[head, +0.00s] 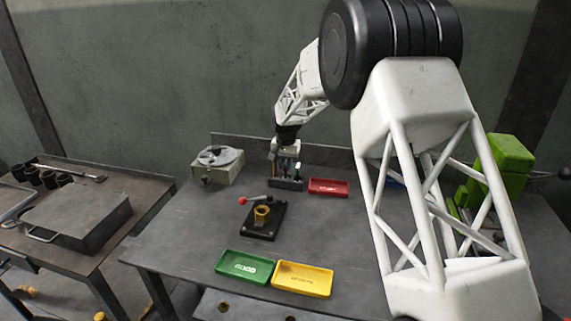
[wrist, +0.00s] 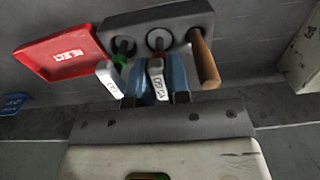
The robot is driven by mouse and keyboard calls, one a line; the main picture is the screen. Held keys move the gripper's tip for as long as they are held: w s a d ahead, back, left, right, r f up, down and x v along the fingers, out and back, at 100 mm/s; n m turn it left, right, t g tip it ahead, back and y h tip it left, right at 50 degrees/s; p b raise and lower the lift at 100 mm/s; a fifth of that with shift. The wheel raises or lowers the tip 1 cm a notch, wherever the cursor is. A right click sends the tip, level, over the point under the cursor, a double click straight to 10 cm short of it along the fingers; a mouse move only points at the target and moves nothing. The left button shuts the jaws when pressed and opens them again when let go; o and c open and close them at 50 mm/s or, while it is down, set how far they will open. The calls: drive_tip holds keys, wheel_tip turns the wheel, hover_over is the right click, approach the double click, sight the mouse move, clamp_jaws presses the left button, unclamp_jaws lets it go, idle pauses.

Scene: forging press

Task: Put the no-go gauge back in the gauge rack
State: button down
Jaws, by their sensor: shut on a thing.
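The gauge rack (head: 287,184) is a dark block at the back of the bench, left of the red tray; the wrist view shows its round sockets (wrist: 190,17). My gripper (wrist: 160,84) is directly above the rack, its blue fingers shut on a gauge with a white label (wrist: 158,86), apparently the no-go gauge. The gauge's dark end lines up with the middle socket; how deep it sits is unclear. A second labelled gauge (wrist: 110,78) with a green part stands in the left socket. A wooden-handled tool (wrist: 206,60) occupies the right one. The gripper also shows in the head view (head: 285,164).
The red reject tray (head: 328,187) lies right beside the rack. A dial device (head: 217,165) stands to the left. A black fixture with a brass part (head: 262,216) is in front, with green (head: 244,267) and yellow (head: 302,279) trays at the front edge.

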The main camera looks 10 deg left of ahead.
drive_tip(key=shift+f, duration=0.25)
idle(0.4)
drive_tip(key=c, duration=1)
unclamp_jaws()
drive_tip(key=shift+r, duration=0.15)
drive_tip(key=shift+r, duration=3.35)
drive_tip(key=shift+r, duration=0.1)
drive_tip(key=shift+r, duration=1.4)
